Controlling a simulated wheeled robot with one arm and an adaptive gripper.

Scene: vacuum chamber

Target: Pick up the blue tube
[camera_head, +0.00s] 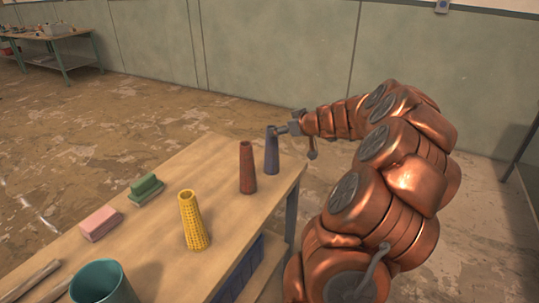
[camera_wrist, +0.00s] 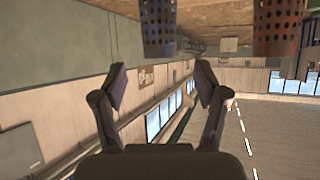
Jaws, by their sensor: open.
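The blue tube (camera_head: 271,155) stands upright near the far right corner of the wooden table. My gripper (camera_head: 287,128) is at its upper right side, close to its top. In the wrist view, which looks inverted, the blue perforated tube (camera_wrist: 158,30) lies ahead of the fingers, between their lines. My gripper (camera_wrist: 162,84) is open with its fingers spread, and nothing is between them. Whether a finger touches the tube cannot be told.
A red-brown tube (camera_head: 247,168) stands just left of the blue one; it also shows in the wrist view (camera_wrist: 277,28). A yellow tube (camera_head: 194,220), green block (camera_head: 146,188), pink block (camera_head: 100,224) and teal cup (camera_head: 103,284) are on the table (camera_head: 150,246).

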